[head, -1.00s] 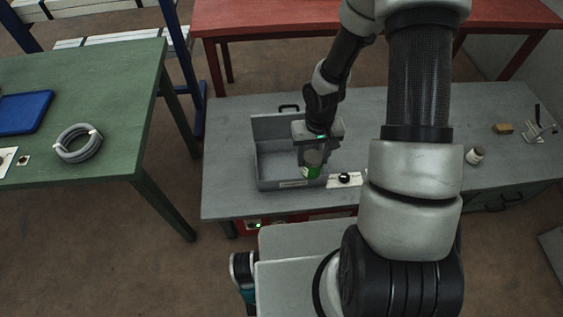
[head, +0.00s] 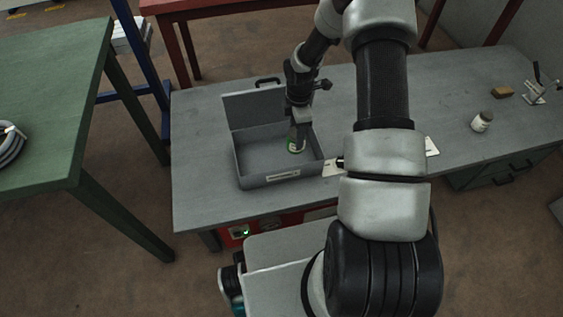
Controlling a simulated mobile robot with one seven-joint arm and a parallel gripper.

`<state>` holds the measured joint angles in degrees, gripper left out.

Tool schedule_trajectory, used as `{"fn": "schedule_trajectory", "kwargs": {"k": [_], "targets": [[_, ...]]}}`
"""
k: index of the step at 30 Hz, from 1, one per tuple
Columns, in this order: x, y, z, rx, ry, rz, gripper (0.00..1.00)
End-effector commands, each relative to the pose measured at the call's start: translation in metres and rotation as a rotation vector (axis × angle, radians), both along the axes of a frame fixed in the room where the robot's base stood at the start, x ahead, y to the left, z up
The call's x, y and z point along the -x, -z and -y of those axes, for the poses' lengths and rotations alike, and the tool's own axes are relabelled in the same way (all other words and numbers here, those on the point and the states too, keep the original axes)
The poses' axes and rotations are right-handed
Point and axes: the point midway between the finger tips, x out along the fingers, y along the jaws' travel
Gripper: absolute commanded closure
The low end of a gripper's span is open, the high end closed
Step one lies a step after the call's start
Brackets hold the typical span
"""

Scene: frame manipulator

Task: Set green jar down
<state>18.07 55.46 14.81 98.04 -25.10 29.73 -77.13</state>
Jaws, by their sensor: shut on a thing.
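My gripper (head: 297,134) is shut on the jar from above. The jar shows inside the outline of the grey open box (head: 267,181), towards its right side. I cannot tell whether the jar's base touches the box floor. The box stands on the grey workbench (head: 205,190) with its lid (head: 255,107) raised at the back.
A white card (head: 333,168) with a dark knob lies right of the box, partly behind my arm. A green table (head: 60,110) stands at the left.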

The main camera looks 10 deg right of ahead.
Motion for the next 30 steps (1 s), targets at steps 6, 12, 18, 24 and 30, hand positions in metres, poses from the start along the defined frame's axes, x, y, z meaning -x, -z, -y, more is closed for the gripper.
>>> {"fn": "schedule_trajectory", "kwargs": {"k": [6,12,18,24,30], "targets": [[0.001,0.044,-0.001,0.0,-0.007,-0.003,0.81],[0.0,0.059,0.0,0.0,-0.006,0.0,0.81],[0.001,0.087,-0.001,0.0,-0.006,-0.002,0.81],[0.0,0.093,0.0,0.0,-0.005,0.0,0.81],[0.0,0.096,0.0,0.0,-0.005,0.0,0.81]]}}
